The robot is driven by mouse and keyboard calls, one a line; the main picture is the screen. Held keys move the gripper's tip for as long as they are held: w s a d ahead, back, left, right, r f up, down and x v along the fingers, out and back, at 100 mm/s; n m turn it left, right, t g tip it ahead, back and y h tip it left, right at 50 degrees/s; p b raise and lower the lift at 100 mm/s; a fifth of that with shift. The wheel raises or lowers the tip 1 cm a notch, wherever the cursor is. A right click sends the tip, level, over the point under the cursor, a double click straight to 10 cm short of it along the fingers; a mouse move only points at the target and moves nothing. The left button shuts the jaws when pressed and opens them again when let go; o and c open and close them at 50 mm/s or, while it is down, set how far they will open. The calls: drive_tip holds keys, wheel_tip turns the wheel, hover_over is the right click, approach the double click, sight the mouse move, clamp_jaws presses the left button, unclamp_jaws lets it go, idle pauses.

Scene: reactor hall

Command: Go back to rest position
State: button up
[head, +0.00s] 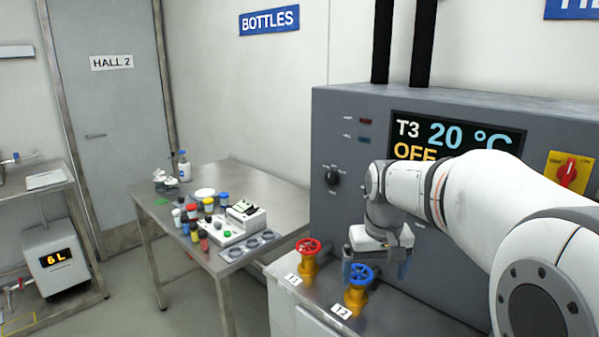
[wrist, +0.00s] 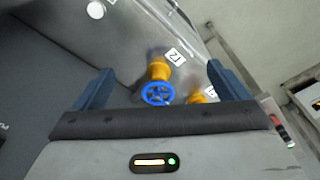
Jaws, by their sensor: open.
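My gripper (head: 376,272) is in front of the grey control cabinet, just above and behind the blue valve wheel. In the wrist view my gripper (wrist: 155,88) shows two dark blue fingers wide apart with nothing between them in their grasp. The blue valve wheel (head: 359,274) sits on a yellow body labelled 12; it also shows in the wrist view (wrist: 157,93), between the fingers in the picture. Whether the fingers touch the wheel cannot be told.
The grey cabinet (head: 345,130) carries a screen (head: 455,135) reading T3 20 °C OFF, a black knob (head: 332,175) and a red-and-yellow switch (head: 567,172). A steel table (head: 150,190) with bottles and jars stands left. A grey device (head: 55,262) reads 6L. Floor between the tables is clear.

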drive_tip(key=s+f, duration=0.2)
drive_tip(key=s, duration=0.7)
drive_tip(key=s+f+t, duration=0.1)
drive_tip(key=s+f, duration=0.2)
drive_tip(key=s, duration=0.6)
drive_tip(key=shift+a+f+m+t, duration=0.2)
drive_tip(key=shift+a+m+t, duration=0.1)
drive_tip(key=shift+m, duration=0.1)
idle(0.4)
